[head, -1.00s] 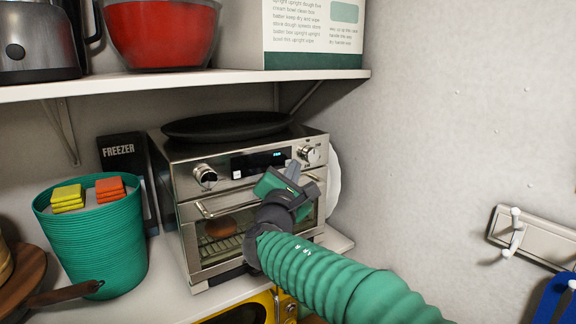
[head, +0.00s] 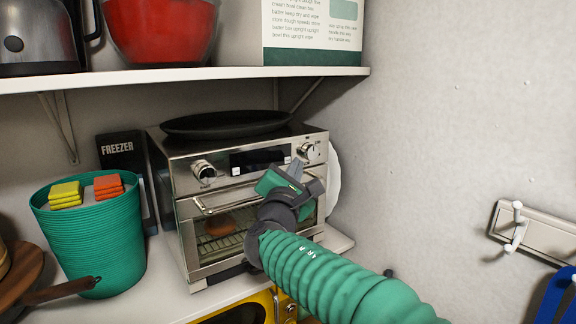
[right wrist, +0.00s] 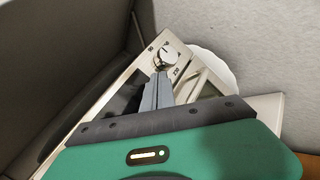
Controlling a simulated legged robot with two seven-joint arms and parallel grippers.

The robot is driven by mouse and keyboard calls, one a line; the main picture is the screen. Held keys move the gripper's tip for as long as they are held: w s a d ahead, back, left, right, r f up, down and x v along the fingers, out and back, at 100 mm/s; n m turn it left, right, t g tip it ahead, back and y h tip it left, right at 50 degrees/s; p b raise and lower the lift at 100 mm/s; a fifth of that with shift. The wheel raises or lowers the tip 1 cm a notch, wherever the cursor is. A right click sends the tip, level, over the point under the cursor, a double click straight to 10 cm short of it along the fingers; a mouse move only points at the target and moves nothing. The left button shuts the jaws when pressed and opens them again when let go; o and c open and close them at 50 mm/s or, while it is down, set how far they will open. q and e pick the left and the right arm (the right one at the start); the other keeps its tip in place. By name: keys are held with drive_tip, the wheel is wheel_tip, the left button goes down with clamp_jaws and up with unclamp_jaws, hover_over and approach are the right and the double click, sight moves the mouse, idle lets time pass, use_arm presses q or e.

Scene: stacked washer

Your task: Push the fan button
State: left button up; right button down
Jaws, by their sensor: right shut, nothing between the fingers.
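The toaster oven (head: 185,220) stands on the lower shelf, its steel front panel holding a dark display (head: 258,158), a left knob (head: 204,170) and a right knob (head: 312,152). A small pale square button (head: 236,171) sits below the display's left end; I cannot read which button is the fan one. My right gripper (head: 298,166) is shut and empty, its fingertips at the panel between the display and the right knob. In the right wrist view the fingertips (right wrist: 161,78) lie just below the right knob (right wrist: 166,57) and hide the panel there. Contact cannot be told. My left gripper is not in view.
A black pan (head: 226,124) lies on the oven. A green basket (head: 92,240) with sponges stands left. An upper shelf (head: 190,80) overhangs the oven. A white plate (head: 334,180) and the wall (head: 420,150) are close on the right.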

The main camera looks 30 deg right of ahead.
drive_tip(key=s+b, duration=0.2)
drive_tip(key=s, duration=0.1)
drive_tip(key=s+b, duration=0.2)
drive_tip(key=s, duration=0.1)
drive_tip(key=shift+d, duration=0.2)
drive_tip(key=shift+w, duration=0.15)
drive_tip(key=s+a+f+m+g+y+b, duration=0.2)
drive_tip(key=s+f+m+g+y+b, duration=0.15)
drive_tip(key=f, duration=1.55)
drive_tip(key=s+a+f+m+g+y+b, duration=0.2)
drive_tip(key=f+m+g+y, duration=0.25)
drive_tip(key=f, duration=1.35)
drive_tip(key=s+a+f+m+g+y+b, duration=0.1)
drive_tip(key=s+a+f+m, duration=0.2)
drive_tip(key=s+f, duration=0.2)
drive_tip(key=s+a+f+m+g+y+b, duration=0.1)
drive_tip(key=s+a+f+m, duration=0.3)
drive_tip(key=f, duration=0.6)
drive_tip(key=s+a+f+m+g+y+b, duration=0.1)
drive_tip(key=s+a+f+m, duration=0.3)
drive_tip(key=f, duration=0.4)
drive_tip(key=shift+s+g+y+b, duration=0.4)
drive_tip(key=shift+s+g+y, duration=0.1)
drive_tip(key=shift+s+y, duration=0.35)
